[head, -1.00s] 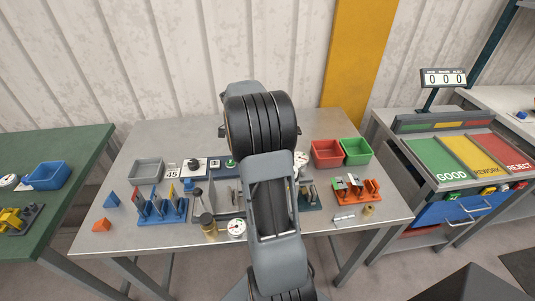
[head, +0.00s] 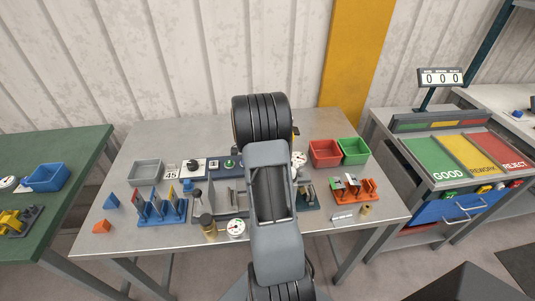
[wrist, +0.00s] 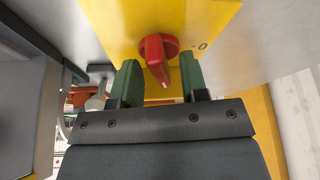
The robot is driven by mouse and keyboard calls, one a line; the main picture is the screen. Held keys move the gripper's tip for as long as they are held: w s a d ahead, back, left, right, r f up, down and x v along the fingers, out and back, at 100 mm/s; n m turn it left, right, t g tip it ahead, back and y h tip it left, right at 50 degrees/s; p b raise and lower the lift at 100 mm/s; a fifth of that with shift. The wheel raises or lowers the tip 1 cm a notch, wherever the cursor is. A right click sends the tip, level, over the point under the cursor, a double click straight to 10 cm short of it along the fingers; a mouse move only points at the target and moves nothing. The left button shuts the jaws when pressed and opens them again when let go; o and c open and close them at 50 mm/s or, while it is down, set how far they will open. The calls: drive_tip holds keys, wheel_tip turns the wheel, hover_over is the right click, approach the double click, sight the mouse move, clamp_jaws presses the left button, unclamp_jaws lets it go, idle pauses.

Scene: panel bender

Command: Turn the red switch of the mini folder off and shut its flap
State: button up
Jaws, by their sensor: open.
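The red switch (wrist: 158,55) sits on a yellow panel (wrist: 115,18) in the wrist view. Its handle points down in the picture, slightly to the right, with a pale mark at its tip. A "0" mark is printed on the panel to the right of the switch. My gripper (wrist: 160,82) is open, with one green fingertip on each side of the handle. I see gaps beside the handle; contact is not visible. In the head view my arm hides the gripper, the switch and much of the middle of the bench. I cannot make out the flap.
The steel bench (head: 140,225) carries a grey bin (head: 146,171), a blue rack (head: 163,208), a dial gauge (head: 236,228), a red bin (head: 325,152), a green bin (head: 354,150) and an orange rack (head: 356,191). A sorting station (head: 449,170) stands at right.

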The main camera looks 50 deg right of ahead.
drive_tip(key=shift+c, duration=0.4)
clamp_jaws()
drive_tip(key=shift+f+n+b, duration=0.15)
drive_tip(key=shift+n+b, duration=0.15)
drive_tip(key=shift+b, duration=0.5)
drive_tip(key=n+t+b, duration=0.1)
drive_tip(key=n+b, duration=0.1)
drive_tip(key=shift+s+n+h, duration=0.1)
drive_tip(key=shift+n+h, duration=0.2)
drive_tip(key=n+t+b, duration=0.1)
drive_tip(key=n, duration=0.2)
drive_tip(key=shift+s+b, duration=0.1)
drive_tip(key=shift+b, duration=0.3)
drive_tip(key=shift+n+t, duration=0.6)
drive_tip(key=shift+n, duration=0.6)
